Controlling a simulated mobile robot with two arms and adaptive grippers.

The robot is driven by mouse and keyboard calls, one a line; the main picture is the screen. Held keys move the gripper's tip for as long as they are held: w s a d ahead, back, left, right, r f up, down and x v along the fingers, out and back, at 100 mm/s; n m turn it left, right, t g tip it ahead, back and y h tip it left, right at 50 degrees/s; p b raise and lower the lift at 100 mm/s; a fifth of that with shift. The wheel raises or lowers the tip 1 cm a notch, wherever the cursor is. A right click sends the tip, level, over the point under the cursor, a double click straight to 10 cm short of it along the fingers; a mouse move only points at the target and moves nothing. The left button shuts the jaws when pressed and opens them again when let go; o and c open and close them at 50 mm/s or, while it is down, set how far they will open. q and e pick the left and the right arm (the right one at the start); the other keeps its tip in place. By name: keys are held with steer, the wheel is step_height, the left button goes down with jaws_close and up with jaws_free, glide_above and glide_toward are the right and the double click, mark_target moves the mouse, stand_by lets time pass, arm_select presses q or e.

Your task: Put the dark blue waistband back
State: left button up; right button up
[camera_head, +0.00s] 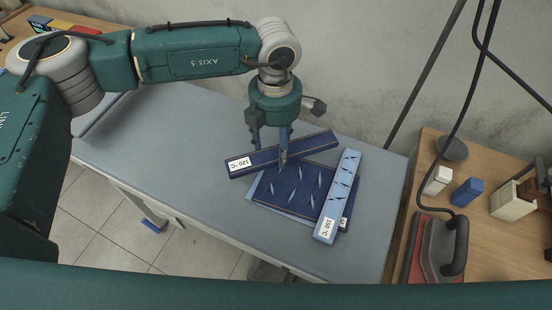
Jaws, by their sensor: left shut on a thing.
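The dark blue waistband (312,147) is a long flat strip with a white "120 °C" label at its left end. My left gripper (270,153) points down and is shut on the strip near its middle. The strip lies over the far edge of a dark blue panel (290,190) with light feather shapes; I cannot tell whether it touches the panel. A light blue strip (343,185) labelled "150 °C" lies across the panel's right side. A dark strip end with a white label shows partly from under it. My right gripper is not in view.
The grey-blue table (180,150) is clear to the left. On the wooden side table at right stand an iron (440,250), a white block (438,179), a blue block (467,192) and other small items. Dark cables hang at upper right. A wall closes the back.

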mark_target(276, 150)
arm_select(q)
step_height(276, 150, down, 4)
steer(key=shift+f+p, duration=0.15)
steer(key=shift+p, duration=0.3)
step_height(276, 150, down, 3)
steer(key=shift+f+p, duration=0.1)
steer(key=shift+p, duration=0.55)
steer(key=shift+f, duration=0.4)
steer(key=shift+f, duration=0.1)
steer(key=shift+f+b, duration=0.15)
steer(key=shift+b, duration=0.15)
steer(key=o, duration=1.3)
